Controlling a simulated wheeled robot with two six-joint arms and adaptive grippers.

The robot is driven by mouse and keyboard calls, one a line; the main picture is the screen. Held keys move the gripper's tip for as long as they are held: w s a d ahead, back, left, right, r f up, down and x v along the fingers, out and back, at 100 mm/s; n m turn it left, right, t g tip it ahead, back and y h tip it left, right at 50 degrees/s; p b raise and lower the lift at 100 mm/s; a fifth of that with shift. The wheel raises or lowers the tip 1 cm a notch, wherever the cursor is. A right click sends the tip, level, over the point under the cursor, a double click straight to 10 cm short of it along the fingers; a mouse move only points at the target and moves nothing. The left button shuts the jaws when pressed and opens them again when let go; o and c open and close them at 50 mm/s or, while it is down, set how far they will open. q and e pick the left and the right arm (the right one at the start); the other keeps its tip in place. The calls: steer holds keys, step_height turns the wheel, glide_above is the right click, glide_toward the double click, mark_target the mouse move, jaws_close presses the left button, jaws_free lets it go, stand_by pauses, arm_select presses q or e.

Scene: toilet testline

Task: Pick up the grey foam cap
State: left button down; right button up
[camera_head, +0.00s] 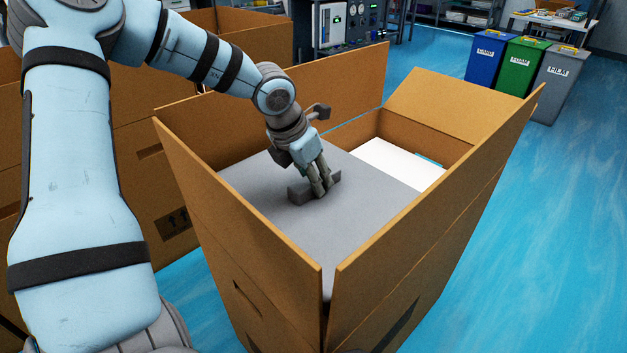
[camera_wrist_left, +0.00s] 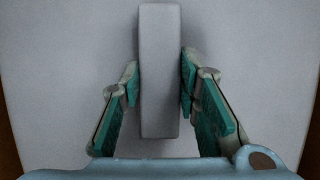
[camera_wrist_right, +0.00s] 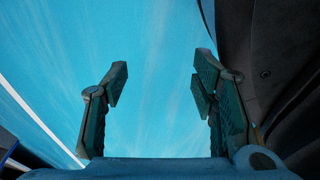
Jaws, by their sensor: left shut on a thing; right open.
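The grey foam cap (camera_head: 265,221) is a flat grey slab inside the open cardboard box, with a raised grey bar on its top. My left gripper (camera_head: 322,190) reaches down into the box and is shut on that bar. In the left wrist view the bar (camera_wrist_left: 160,70) stands upright between the two fingers of my left gripper (camera_wrist_left: 160,82), with the cap's flat top around it. My right gripper (camera_wrist_right: 155,85) is open and empty above the blue floor in the right wrist view; it is not visible in the head view.
The box (camera_head: 258,262) has raised flaps around the cap. A white surface (camera_head: 385,160) shows in the box beside the cap. More cardboard boxes (camera_head: 130,190) stand at the left. Blue (camera_head: 484,58), green (camera_head: 520,64) and grey (camera_head: 559,75) bins stand at the back right. The floor at right is clear.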

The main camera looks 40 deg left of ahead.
arm_select(q)
step_height(320, 180, up, 6)
steer(key=p, duration=0.4)
steer(key=shift+r, duration=0.2)
arm_select(e)
steer(key=s+d+r+g, duration=0.1)
steer(key=s+d+r, duration=0.15)
steer(key=s, duration=0.25)
arm_select(q)
step_height(320, 180, up, 19)
steer(key=p, duration=1.4)
arm_select(e)
steer(key=s+a+r, duration=0.1)
steer(key=r, duration=0.6)
steer(key=a+r, duration=0.2)
steer(key=r, duration=0.5)
steer(key=shift+s+a+r, duration=0.25)
steer(key=shift+s, duration=0.1)
